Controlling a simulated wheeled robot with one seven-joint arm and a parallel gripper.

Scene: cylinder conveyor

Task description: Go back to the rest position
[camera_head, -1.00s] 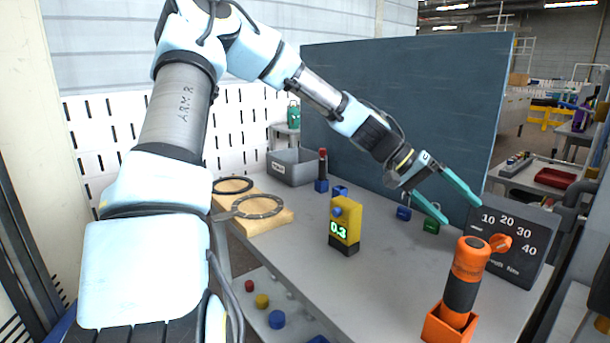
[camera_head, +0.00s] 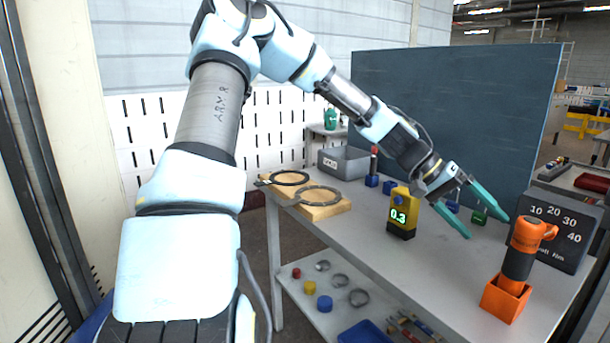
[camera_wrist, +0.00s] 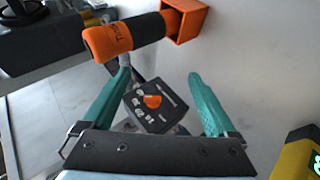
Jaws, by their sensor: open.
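My gripper (camera_head: 487,218) has two teal fingers spread apart with nothing between them. It hangs in the air above the right part of the grey table (camera_head: 345,233). In the wrist view my gripper (camera_wrist: 163,100) is also open and empty, with the dial box (camera_wrist: 155,103) seen beyond the gap. The orange and black tool (camera_head: 519,250) stands upright in its orange holder (camera_head: 503,300), to the right of my gripper and apart from it. In the wrist view the tool (camera_wrist: 120,38) lies across the top.
A yellow device (camera_head: 402,208) reading 0.3 stands left of the gripper. Small blue and green blocks (camera_head: 479,217) sit behind. A dark panel (camera_head: 450,110) stands behind the table.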

